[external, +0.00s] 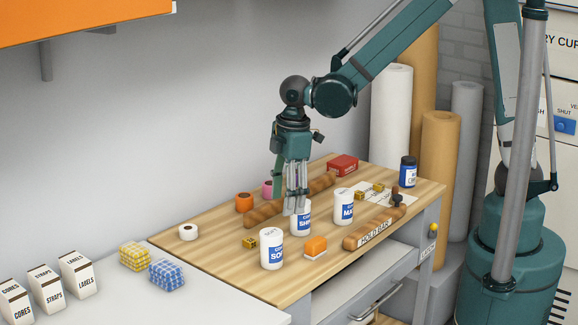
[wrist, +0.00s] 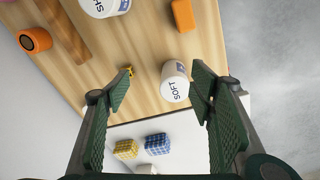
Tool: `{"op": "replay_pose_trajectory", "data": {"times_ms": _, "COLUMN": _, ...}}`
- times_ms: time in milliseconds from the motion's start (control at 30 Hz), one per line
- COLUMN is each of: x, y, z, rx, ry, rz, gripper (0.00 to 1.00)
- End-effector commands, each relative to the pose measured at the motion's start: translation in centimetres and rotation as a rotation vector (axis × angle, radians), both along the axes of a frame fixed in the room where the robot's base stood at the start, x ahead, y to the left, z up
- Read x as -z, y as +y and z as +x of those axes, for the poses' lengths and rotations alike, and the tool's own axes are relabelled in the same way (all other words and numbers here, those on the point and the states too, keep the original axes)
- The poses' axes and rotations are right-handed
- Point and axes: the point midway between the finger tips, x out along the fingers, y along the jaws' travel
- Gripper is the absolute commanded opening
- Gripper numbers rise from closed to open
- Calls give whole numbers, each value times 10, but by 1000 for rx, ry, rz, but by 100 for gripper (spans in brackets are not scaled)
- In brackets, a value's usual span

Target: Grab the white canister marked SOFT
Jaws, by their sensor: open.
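The white canister marked SOFT (wrist: 174,82) stands upright on the wooden bench in the wrist view, between the lines of my fingers and closer to the right one. A third white canister (external: 343,208), with "MA" showing, stands to the right.
An orange block (external: 315,245) lies right of the SOFT canister, and a small gold block (external: 250,242) lies left of it. A second canister with "SH" showing (wrist: 103,6) is at the wrist view's top. Brown rollers (external: 262,214), tape rolls and two checked sponges lie around.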

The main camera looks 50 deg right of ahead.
Motion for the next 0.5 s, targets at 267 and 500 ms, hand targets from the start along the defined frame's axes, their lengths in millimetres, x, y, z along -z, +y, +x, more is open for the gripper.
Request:
{"op": "replay_pose_trajectory", "data": {"times_ms": 267, "x": 21, "y": 40, "z": 1, "rx": -136, "ry": 51, "rz": -33, "gripper": 54}}
{"op": "replay_pose_trajectory", "data": {"times_ms": 500, "x": 34, "y": 57, "z": -1, "rx": -203, "ry": 77, "rz": -48, "gripper": 54}}
